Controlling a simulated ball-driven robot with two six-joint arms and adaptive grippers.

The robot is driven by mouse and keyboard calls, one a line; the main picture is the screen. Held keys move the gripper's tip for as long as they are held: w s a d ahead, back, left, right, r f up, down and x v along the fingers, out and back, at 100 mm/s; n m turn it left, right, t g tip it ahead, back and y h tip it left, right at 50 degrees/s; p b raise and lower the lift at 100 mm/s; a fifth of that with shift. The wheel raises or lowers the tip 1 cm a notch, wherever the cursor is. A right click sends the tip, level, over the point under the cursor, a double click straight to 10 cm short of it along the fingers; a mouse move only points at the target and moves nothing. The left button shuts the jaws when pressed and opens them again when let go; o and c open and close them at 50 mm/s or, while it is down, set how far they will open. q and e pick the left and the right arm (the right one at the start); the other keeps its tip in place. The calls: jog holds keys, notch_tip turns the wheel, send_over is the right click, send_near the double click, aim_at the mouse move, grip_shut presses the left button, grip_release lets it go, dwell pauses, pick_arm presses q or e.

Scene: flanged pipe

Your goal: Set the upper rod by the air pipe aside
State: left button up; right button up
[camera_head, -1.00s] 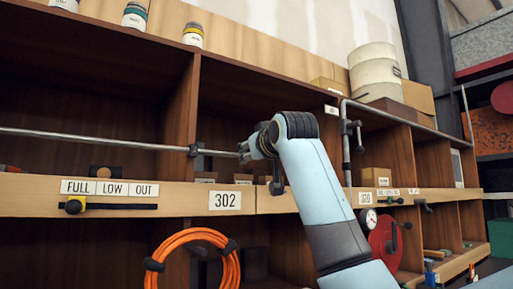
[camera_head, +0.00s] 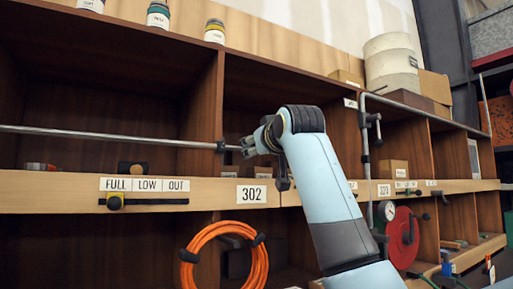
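A long thin grey rod (camera_head: 90,136) runs level across the left bays of the shelf, and its left end is out of frame. A black clamp (camera_head: 221,146) sits around it by the divider. My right gripper (camera_head: 246,148) is at the rod's right end, its fingers pointing left. The fingers are small and dark here, so I cannot tell whether they are closed on the rod. A grey pipe (camera_head: 364,140) with a black clamp and lever stands upright to the right of my arm. My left gripper is out of view.
The shelf's front board (camera_head: 60,192) lies below the rod. An orange hose coil (camera_head: 207,240) hangs under it. A red reel (camera_head: 403,238) and a gauge (camera_head: 387,211) are at the right. A cardboard box (camera_head: 392,169) stands behind the pipe. The upper left bay is mostly empty.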

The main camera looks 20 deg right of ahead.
jog(key=shift+o, duration=0.8)
jog(key=shift+s+r, duration=0.1)
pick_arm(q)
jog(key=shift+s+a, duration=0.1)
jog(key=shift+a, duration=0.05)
pick_arm(e)
jog(key=s+a, duration=0.1)
jog(key=s, duration=1.1)
jog(key=shift+a, duration=0.25)
jog(key=shift+w, duration=0.1)
